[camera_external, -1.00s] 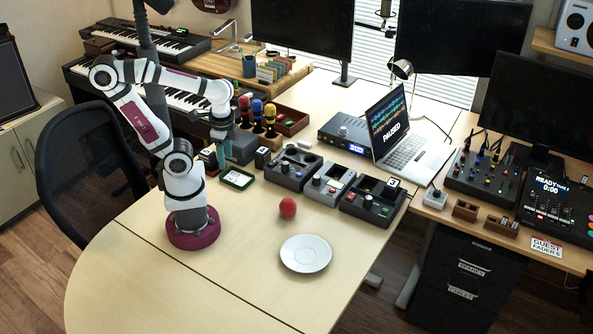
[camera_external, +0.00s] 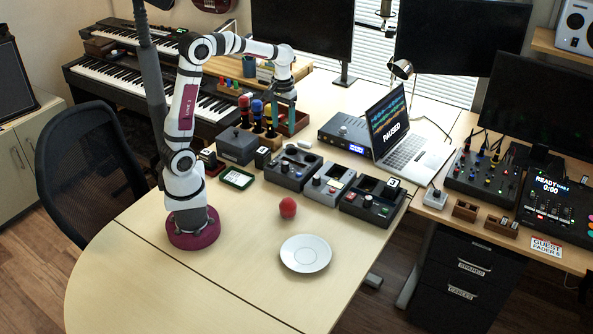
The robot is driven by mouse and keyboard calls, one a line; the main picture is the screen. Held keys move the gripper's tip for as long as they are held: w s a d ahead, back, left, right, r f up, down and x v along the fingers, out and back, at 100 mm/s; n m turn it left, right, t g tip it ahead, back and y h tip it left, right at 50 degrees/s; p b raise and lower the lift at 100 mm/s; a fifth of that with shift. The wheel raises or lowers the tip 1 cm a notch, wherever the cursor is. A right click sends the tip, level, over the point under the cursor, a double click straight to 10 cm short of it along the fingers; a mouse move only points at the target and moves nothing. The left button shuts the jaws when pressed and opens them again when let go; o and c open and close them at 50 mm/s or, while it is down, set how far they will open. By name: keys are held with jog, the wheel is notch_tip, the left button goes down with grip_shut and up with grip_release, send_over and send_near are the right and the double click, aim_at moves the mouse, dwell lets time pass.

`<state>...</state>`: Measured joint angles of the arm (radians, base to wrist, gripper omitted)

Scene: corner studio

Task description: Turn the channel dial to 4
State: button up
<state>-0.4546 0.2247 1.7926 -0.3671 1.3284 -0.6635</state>
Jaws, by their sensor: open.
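At this size I cannot tell which knob is the channel dial, and no numbers around a dial can be read. My gripper (camera_external: 287,122) is open, pointing down by the red-brown tray, behind and above the left dark box. It appears to hold nothing and is apart from the knobs.
Microphones with coloured tops (camera_external: 257,112) stand close left of my gripper. A laptop (camera_external: 408,140) reading PAUSED is on the right. A red ball (camera_external: 288,207) and a white plate (camera_external: 306,253) lie on the front desk, with clear surface around them.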

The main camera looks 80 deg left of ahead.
aim_at(285, 163)
jog(key=f, duration=1.6)
jog(key=shift+w+a, duration=0.25)
jog(key=shift+a, duration=0.1)
grip_shut()
